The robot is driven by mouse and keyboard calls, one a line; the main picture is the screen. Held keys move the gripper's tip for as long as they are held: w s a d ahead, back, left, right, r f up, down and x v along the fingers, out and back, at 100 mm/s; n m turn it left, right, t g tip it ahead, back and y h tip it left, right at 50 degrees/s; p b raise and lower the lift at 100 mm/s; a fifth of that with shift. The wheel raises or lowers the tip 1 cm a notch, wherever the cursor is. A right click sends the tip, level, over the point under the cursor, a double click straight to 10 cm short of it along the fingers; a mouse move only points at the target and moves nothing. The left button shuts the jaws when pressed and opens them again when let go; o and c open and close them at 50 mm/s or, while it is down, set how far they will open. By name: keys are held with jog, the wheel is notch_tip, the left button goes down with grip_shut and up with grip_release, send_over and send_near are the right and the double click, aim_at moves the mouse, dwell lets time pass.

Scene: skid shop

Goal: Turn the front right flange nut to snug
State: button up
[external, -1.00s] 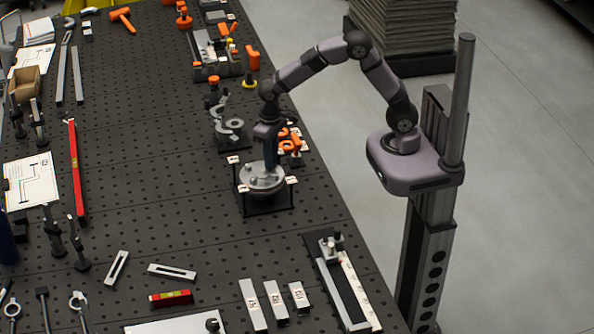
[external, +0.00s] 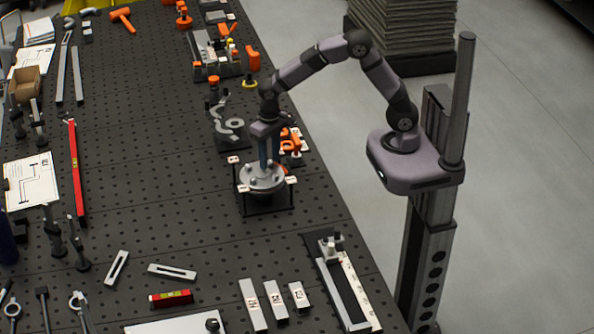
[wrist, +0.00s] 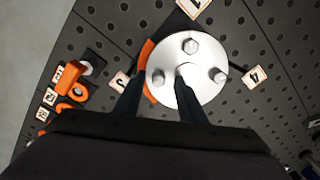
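The round silver flange (external: 262,182) sits on a dark stand near the bench's right edge. In the wrist view the flange (wrist: 205,94) shows a middle stub and several hex nuts: a far nut (wrist: 190,46), a right nut (wrist: 220,76) and a left nut (wrist: 157,77). I cannot tell for sure which is the front right nut. My gripper (external: 265,164) points down over the flange. In the wrist view my gripper (wrist: 161,76) has its two fingers apart, with the left nut showing between the tips. Contact is unclear. Any nut beneath the fingers is hidden.
Number tags, including tag 4 (wrist: 255,76) and tag 1 (wrist: 192,6), stand around the flange. An orange part (wrist: 147,58) shows at its left edge. Orange clamps (external: 291,141) lie close behind. Bare perforated bench (external: 160,220) is clear to the left.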

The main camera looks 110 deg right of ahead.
aim_at(270, 162)
jog(key=shift+s+f, duration=0.1)
dwell(0.3)
jog(key=shift+r+p, duration=0.35)
notch_tip(270, 162, up, 7)
jog(key=p, duration=0.6)
jog(key=shift+r, duration=0.2)
